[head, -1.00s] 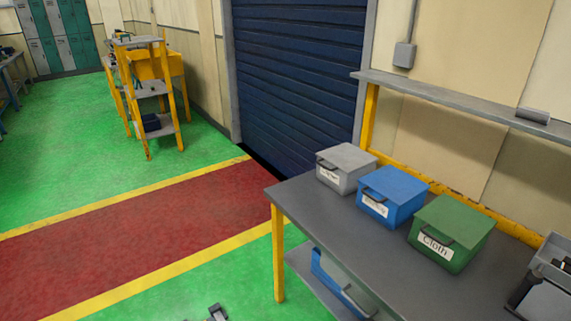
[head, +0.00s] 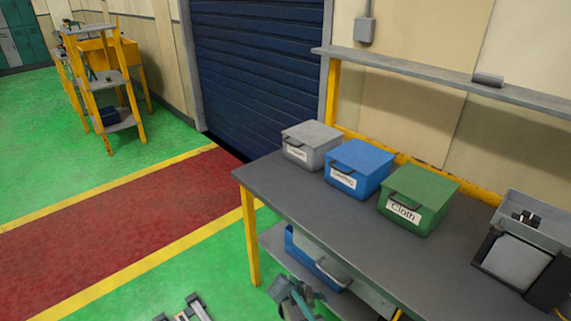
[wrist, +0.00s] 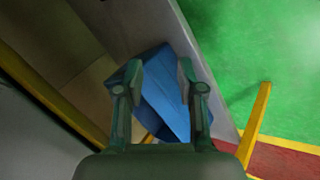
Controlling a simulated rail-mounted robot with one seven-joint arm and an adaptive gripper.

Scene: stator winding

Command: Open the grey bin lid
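The grey bin (head: 312,147) stands on the grey workbench at the far left of a row of three bins in the head view. Its flat lid (head: 313,132) is closed. A dark handle and a white label, too small to read, are on its front. My gripper (wrist: 161,76) is open in the wrist view, with a gap between its two fingers and nothing held. A blue bin (wrist: 165,98) shows behind and between the fingers. A teal part of my arm shows low in the head view, below the bench top and well apart from the grey bin.
A blue bin (head: 358,169) and a green bin (head: 418,203) labelled Cloth stand right of the grey bin. The workbench top (head: 320,215) is bare in front of them. A blue container (head: 312,258) sits on the lower shelf. A grey machine (head: 520,255) stands at right.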

